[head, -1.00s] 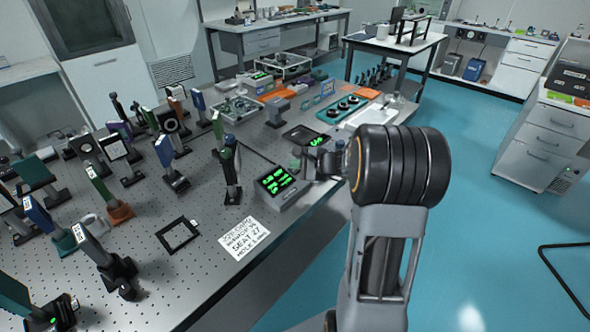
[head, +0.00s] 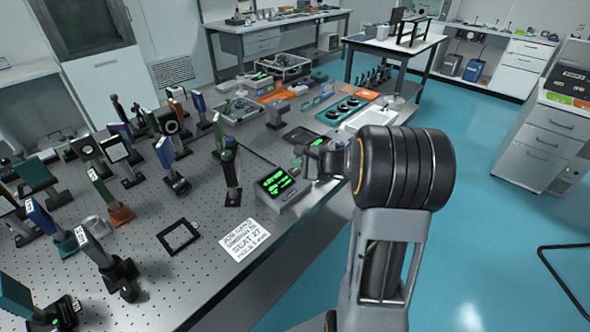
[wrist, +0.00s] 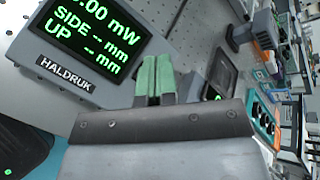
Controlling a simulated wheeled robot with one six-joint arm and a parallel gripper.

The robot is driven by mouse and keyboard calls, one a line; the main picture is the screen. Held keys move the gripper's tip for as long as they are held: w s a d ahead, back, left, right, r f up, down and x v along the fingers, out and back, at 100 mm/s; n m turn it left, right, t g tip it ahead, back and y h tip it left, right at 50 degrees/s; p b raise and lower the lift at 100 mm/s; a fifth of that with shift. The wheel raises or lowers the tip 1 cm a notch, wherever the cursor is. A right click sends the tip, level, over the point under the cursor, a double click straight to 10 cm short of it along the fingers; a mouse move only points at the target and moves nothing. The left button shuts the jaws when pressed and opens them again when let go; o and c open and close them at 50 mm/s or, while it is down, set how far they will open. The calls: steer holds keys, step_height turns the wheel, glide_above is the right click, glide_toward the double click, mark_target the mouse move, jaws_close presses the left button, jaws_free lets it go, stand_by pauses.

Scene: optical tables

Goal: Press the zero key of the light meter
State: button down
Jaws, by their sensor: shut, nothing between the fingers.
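The light meter (head: 277,185) is a grey box with a dark screen and green text, near the right edge of the optical table. In the wrist view its screen (wrist: 92,35) reads ".00 mW", "SIDE -- mm" and "UP -- mm", with the name HALDRUK below. My gripper (wrist: 154,76) has its two green-tipped fingers closed together with nothing between them. In the wrist view they appear just right of the meter's casing; I cannot tell whether they touch it. In the head view my gripper (head: 301,165) is at the meter's right side. I cannot make out the zero key.
A white printed card (head: 244,240) and a black frame (head: 179,237) lie in front of the meter. A post-mounted optic (head: 230,175) stands close to its left. A dark tray (head: 300,136) lies behind. Blue floor (head: 490,240) is open to the right.

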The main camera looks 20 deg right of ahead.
steer(key=shift+r, duration=0.15)
steer(key=r+p, duration=0.1)
steer(key=s+r+p, duration=0.1)
steer(key=r, duration=0.1)
steer(key=r+p, duration=0.1)
steer(key=shift+s+d+r, duration=0.25)
steer(key=shift+d, duration=0.1)
steer(key=shift+f, duration=0.1)
stand_by(0.8)
steer(key=s+a+f+n+g+h, duration=0.1)
steer(key=s+a+f+n+g, duration=0.1)
steer(key=s+a+n+g, duration=0.3)
steer(key=s+f+n+g+h, duration=0.1)
steer(key=s+f+n+g, duration=0.15)
steer(key=s, duration=0.35)
steer(key=s+a+r+n+h+p, duration=0.2)
steer(key=s+a+r+n+h, duration=0.3)
steer(key=s+r+n, duration=0.3)
steer(key=s+n, duration=0.2)
steer(key=n, duration=0.2)
steer(key=shift+a+p, duration=0.4)
